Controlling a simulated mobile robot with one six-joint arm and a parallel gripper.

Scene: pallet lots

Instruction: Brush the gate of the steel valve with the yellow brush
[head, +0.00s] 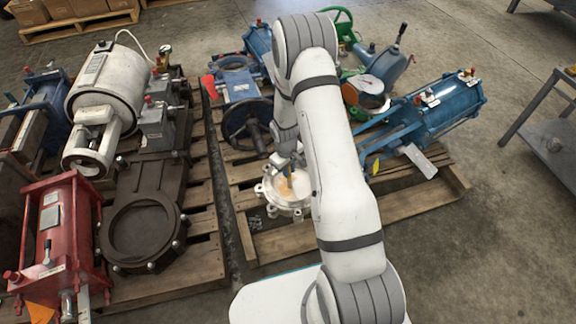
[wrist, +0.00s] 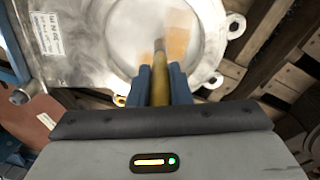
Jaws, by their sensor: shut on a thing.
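The steel valve (head: 284,207) lies on the right pallet, with part of it hidden behind my arm in the head view. In the wrist view its silvery body (wrist: 85,65) and round, pale gate (wrist: 130,32) fill the top. Orange-tan patches (wrist: 178,42) show on the gate. My gripper (wrist: 160,84) is shut on the yellow brush (wrist: 160,80), whose handle stands between the two blue fingers. The brush's far end points at the gate, over or beside the patches. I cannot tell whether it touches. In the head view my gripper (head: 289,160) is just above the valve.
Blue valves (head: 237,85) and a blue cylinder actuator (head: 440,110) share the right pallet (head: 280,243). The left pallet (head: 205,190) holds a dark gate valve (head: 145,230), a red actuator (head: 58,235) and a white one (head: 105,85). A metal table stands right; floor between is clear.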

